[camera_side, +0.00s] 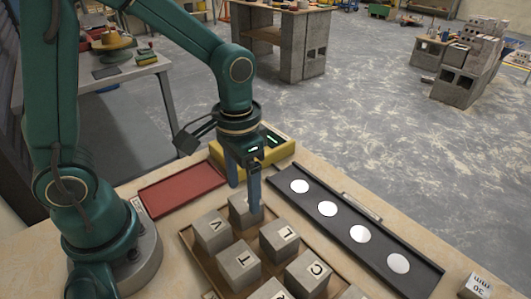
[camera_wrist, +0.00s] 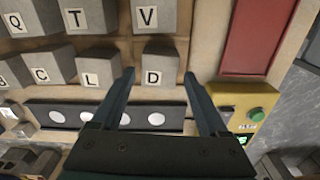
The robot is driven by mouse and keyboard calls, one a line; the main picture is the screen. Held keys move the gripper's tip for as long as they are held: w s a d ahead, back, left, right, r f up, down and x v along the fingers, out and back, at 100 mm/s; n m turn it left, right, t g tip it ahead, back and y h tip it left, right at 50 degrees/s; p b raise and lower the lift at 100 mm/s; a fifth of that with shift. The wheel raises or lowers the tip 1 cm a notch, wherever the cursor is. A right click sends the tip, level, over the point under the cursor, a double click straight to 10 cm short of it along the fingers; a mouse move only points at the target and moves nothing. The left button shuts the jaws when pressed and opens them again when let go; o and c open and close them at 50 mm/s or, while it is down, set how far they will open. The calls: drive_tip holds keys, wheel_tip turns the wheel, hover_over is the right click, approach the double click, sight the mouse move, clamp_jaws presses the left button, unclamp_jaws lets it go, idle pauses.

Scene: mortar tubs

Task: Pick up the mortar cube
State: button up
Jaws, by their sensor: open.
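Several grey mortar cubes with letter labels stand in a wooden tray (camera_side: 207,264). The D cube (camera_wrist: 158,62) lies between the fingers of my gripper (camera_wrist: 159,77) in the wrist view. In the side view my open gripper (camera_side: 244,198) points down at this corner cube (camera_side: 238,203), one finger in front of it and the other at its far side. I cannot tell whether the fingers touch it. Its label is hidden in the side view. The V cube (camera_side: 212,231), T cube (camera_side: 238,265), L cube (camera_side: 279,240) and C cube (camera_side: 307,273) stand nearby.
A black rail (camera_side: 345,217) with several white discs runs right of the tray. A red tray (camera_side: 181,189) lies left of the gripper. A yellow box (camera_side: 283,151) with a green button (camera_wrist: 257,114) stands just behind it. One more cube (camera_side: 476,286) is at the table's right edge.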

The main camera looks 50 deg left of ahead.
sight(244, 201)
drive_tip(key=shift+f, duration=2.55)
clamp_jaws()
